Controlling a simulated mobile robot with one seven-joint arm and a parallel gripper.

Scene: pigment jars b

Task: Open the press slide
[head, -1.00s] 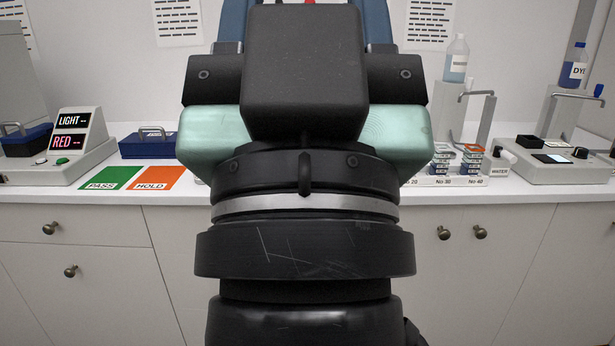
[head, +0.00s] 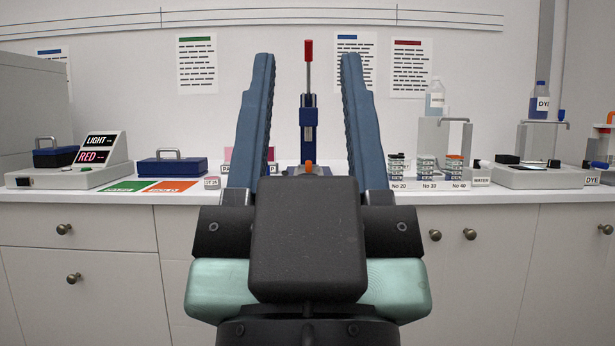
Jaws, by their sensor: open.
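The press (head: 308,130) stands on the counter straight ahead, a blue upright with a metal rod and a red handle (head: 309,50) on top. A small orange part (head: 309,165) shows low at its front; I cannot tell whether it belongs to the slide. The press's base is mostly hidden behind my gripper's body. My gripper (head: 307,60) is open and empty, its two blue fingers pointing up and forward. In the picture the press shows between the fingers, and no contact is visible.
Left on the counter (head: 130,198) are a light meter (head: 95,160), a blue case (head: 172,167) and green and orange mats. Right are stacked jars (head: 398,168), a metal stand and a white device (head: 540,175). Pink-labelled items sit partly hidden behind the left finger.

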